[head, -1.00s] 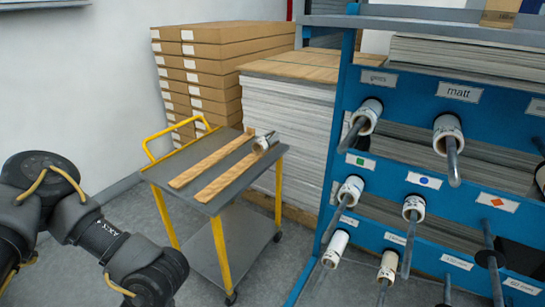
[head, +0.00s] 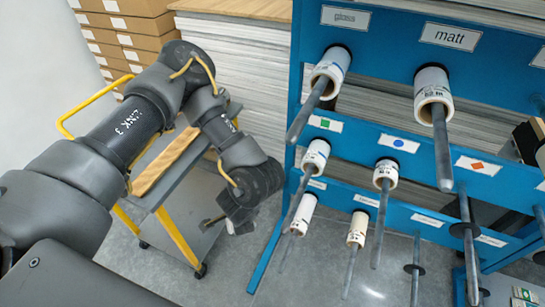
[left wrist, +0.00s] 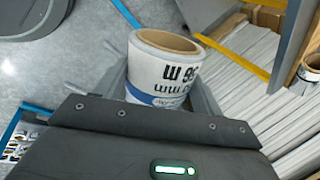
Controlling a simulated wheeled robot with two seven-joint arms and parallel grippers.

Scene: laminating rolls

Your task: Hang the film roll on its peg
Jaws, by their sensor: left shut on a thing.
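My left gripper (left wrist: 165,105) is shut on a film roll (left wrist: 155,82), a short white cylinder with black print, a blue band and a brown core. The core's open end shows in the left wrist view. In the head view the left gripper (head: 238,220) hangs low between the trolley and the blue rack (head: 395,155); the held roll is mostly hidden there. Several grey pegs stick out of the rack. Those labelled gloss and matt and several lower ones carry white rolls. The peg under the orange diamond (head: 466,205) is bare of film and has a black disc.
The trolley (head: 185,235) with yellow frame and wooden strips stands left of the rack, partly behind my left arm. Another roll (left wrist: 312,66) shows at the left wrist view's right edge. Stacked sheets and boxes stand behind. Floor shows in front of the rack.

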